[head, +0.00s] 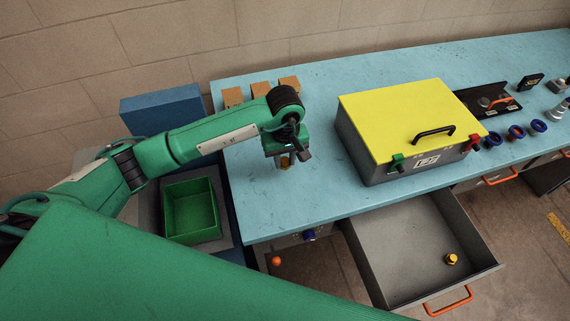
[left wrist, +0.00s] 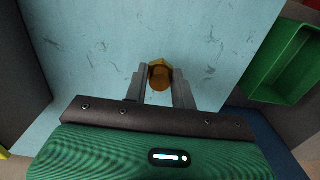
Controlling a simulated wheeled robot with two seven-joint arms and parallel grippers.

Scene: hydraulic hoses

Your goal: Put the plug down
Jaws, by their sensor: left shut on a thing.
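The brass-coloured plug (left wrist: 159,78) is between the two fingers of my left gripper (left wrist: 160,90), which is shut on it. In the head view, my left gripper (head: 286,160) points down over the left part of the light blue bench top (head: 290,210), with the plug small and dark between its fingers. I cannot tell whether the plug touches the bench. My right gripper is not in view.
A grey case with a yellow lid (head: 405,105) stands right of my gripper. Wooden blocks (head: 262,89) lie behind it. A green bin (head: 192,210) stands left of the bench. An open drawer (head: 400,250) holds a small yellow piece (head: 451,259).

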